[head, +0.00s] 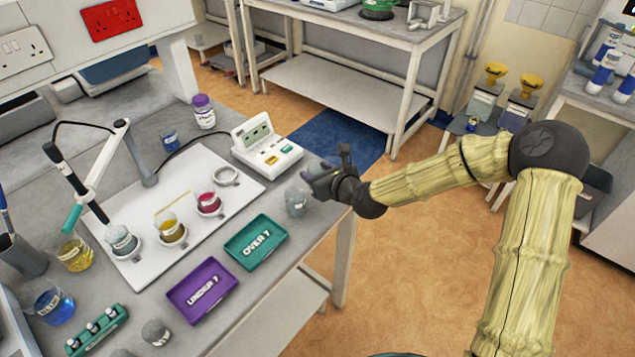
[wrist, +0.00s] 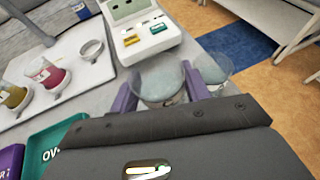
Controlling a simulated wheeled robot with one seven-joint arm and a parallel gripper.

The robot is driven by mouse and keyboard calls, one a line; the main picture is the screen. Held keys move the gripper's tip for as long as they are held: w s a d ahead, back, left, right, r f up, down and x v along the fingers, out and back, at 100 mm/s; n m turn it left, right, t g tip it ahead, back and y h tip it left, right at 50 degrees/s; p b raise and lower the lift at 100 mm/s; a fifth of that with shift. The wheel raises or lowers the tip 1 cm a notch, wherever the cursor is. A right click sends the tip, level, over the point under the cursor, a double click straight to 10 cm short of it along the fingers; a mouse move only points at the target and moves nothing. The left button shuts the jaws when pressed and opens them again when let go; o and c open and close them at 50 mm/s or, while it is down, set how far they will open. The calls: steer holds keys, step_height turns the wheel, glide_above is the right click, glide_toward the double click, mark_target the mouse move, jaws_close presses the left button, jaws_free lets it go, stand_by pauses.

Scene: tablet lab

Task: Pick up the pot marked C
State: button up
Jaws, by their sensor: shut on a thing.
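In the wrist view a clear glass pot (wrist: 160,86) with pale contents stands between my two purple fingers. Its mark is mostly hidden, so I cannot read the letter. My gripper (head: 314,180) is shut on this pot, at the right end of the bench. A second clear pot (wrist: 213,70) is just to the right of the held one, outside the fingers. In the head view one clear pot (head: 296,203) shows below and left of my gripper; I cannot tell which of the two it is.
A white pad (head: 150,250) holds pots of grey, yellow and red liquid and an empty ring (head: 225,175). A meter (head: 265,143) stands behind. A green tray (head: 256,241) and a purple tray (head: 202,290) lie in front. The bench's right edge is close to my gripper.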

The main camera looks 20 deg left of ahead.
step_height(320, 180, up, 6)
steer(key=shift+f, duration=0.25)
stand_by(0.4)
